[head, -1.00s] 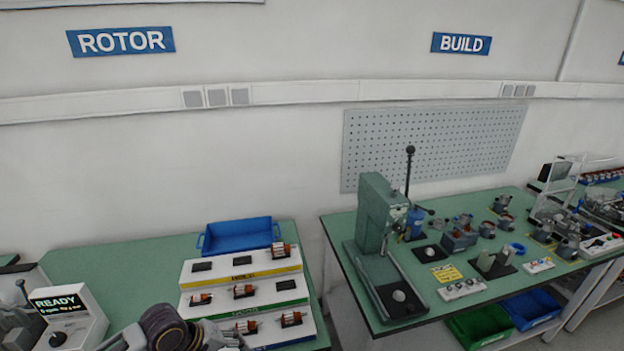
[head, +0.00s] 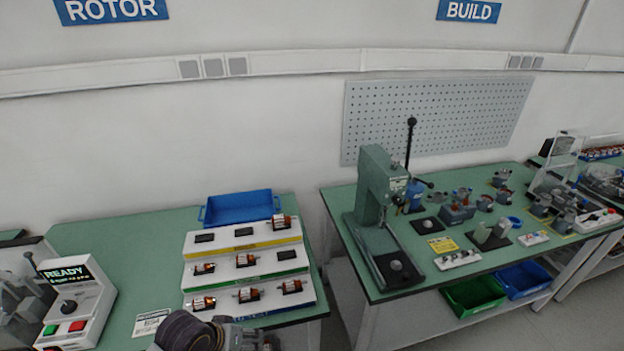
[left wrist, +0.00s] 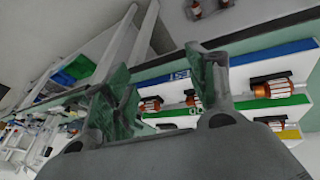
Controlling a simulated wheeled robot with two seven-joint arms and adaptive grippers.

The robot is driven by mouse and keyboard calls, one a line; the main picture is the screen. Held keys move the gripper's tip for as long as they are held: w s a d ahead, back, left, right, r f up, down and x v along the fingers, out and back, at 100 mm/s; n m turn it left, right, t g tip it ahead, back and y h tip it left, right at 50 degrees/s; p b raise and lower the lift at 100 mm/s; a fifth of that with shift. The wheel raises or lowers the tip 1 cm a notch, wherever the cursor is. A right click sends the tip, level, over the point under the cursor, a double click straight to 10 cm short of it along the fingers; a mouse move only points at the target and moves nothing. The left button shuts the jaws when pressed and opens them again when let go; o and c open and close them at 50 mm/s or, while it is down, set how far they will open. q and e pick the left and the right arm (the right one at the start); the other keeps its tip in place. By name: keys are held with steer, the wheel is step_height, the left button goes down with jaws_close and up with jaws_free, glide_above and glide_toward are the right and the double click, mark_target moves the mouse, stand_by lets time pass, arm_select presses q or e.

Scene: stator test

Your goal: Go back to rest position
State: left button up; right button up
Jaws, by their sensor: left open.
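My left gripper (left wrist: 165,95) is open in the left wrist view, with its two fingers apart and nothing between them. In the head view only a dark, rounded part of my left arm shows at the bottom edge, in front of the stepped rotor rack (head: 247,257). The rack carries several copper-wound rotors; one of them also shows beyond the right finger in the left wrist view (left wrist: 272,89). My right gripper is in neither view.
A tester box (head: 75,305) reading READY stands at the left, with red and green buttons. A blue bin (head: 238,208) sits behind the rack. The build bench with a green press (head: 372,200) stands to the right, across a gap. Green and blue bins (head: 474,296) are under it.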

arm_select(q)
steer(key=shift+s+a+m+y, duration=1.1)
steer(key=shift+s+a+y, duration=0.2)
steer(key=shift+s+a, duration=1.5)
step_height(320, 180, down, 34)
steer(key=s+g+b, duration=0.1)
steer(key=s+g, duration=0.1)
steer(key=s, duration=0.1)
steer(key=s+a+f, duration=0.2)
steer(key=s+f, duration=0.8)
steer(key=s, duration=0.1)
steer(key=s+a+f+g+b, duration=0.1)
steer(key=s+f, duration=1)
steer(key=shift+a+f, duration=0.25)
steer(key=shift+a, duration=0.1)
steer(key=shift+s, duration=0.1)
